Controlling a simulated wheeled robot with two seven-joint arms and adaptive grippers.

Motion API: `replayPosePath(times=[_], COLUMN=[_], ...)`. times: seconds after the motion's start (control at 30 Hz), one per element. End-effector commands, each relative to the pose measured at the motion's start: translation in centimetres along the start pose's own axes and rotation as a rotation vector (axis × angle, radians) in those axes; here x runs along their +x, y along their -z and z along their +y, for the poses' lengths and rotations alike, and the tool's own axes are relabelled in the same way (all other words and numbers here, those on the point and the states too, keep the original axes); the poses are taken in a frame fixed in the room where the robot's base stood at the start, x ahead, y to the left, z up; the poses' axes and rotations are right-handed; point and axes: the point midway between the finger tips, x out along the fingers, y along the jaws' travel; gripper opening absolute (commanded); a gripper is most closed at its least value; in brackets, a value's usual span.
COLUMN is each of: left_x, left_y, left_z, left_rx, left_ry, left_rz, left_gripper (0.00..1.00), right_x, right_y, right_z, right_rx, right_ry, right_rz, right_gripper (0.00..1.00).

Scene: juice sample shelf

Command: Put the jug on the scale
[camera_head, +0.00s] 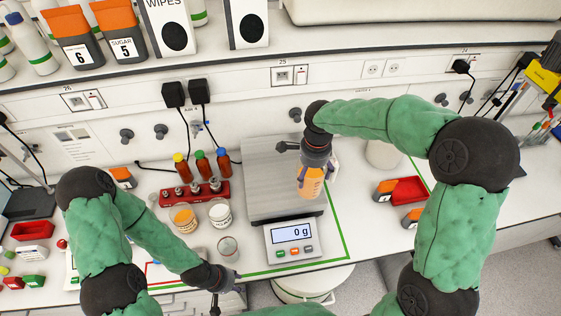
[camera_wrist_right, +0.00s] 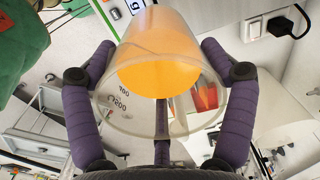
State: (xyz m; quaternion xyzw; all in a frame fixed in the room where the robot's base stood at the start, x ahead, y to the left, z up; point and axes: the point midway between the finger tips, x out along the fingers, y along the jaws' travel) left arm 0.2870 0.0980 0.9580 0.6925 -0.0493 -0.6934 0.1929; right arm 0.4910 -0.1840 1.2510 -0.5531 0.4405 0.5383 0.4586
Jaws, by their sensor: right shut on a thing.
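The jug (camera_head: 310,184) is a clear vessel with orange juice in it. My right gripper (camera_head: 314,162) is shut on it over the right part of the scale's plate. In the right wrist view the purple fingers (camera_wrist_right: 160,62) are on both sides of the jug (camera_wrist_right: 160,75). The scale (camera_head: 262,192) has a grey metal plate and a front panel that reads 0 g. The jug's base seems to be above the plate, but the gap is hard to judge. My left gripper (camera_head: 232,287) is low at the front, below the glass beaker; its opening is unclear.
A red rack (camera_head: 195,193) with several bottles stands left of the scale, with small jars (camera_head: 220,213) and a glass beaker (camera_head: 228,249) in front. Red and orange bins (camera_head: 408,190) and a pale container (camera_head: 382,153) are on the right. A shelf runs above at the back.

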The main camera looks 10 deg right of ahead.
Motion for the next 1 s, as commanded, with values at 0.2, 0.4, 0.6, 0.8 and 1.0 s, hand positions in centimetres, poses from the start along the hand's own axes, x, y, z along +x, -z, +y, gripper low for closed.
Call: replayPosePath(times=[0.2, 0.4, 0.6, 0.8, 1.0], left_x=[-0.2, -0.6, -0.6, 0.0, 0.1], left_y=[-0.1, -0.1, 0.0, 0.0, 0.0], left_z=[0.1, 0.2, 0.2, 0.0, -0.1], left_rx=[0.000, 0.000, 0.000, 0.000, 0.000], left_ry=[0.000, 0.000, 0.000, 0.000, 0.000], left_rz=[-0.001, -0.001, 0.000, -0.001, 0.000], left_gripper=[0.40, 0.40, 0.40, 0.40, 0.40], right_x=[1.6, 3.1, 5.2, 8.1, 9.3], right_y=[-1.0, -1.8, -2.6, -3.2, -3.5], right_z=[-3.1, -6.0, -8.7, -10.8, -11.9], right_rx=[-0.002, -0.002, -0.002, -0.001, -0.001], right_ry=[0.000, 0.000, 0.000, 0.000, 0.003], right_rz=[0.000, 0.000, 0.000, 0.000, 0.000], right_gripper=[0.27, 0.27, 0.27, 0.27, 0.27])
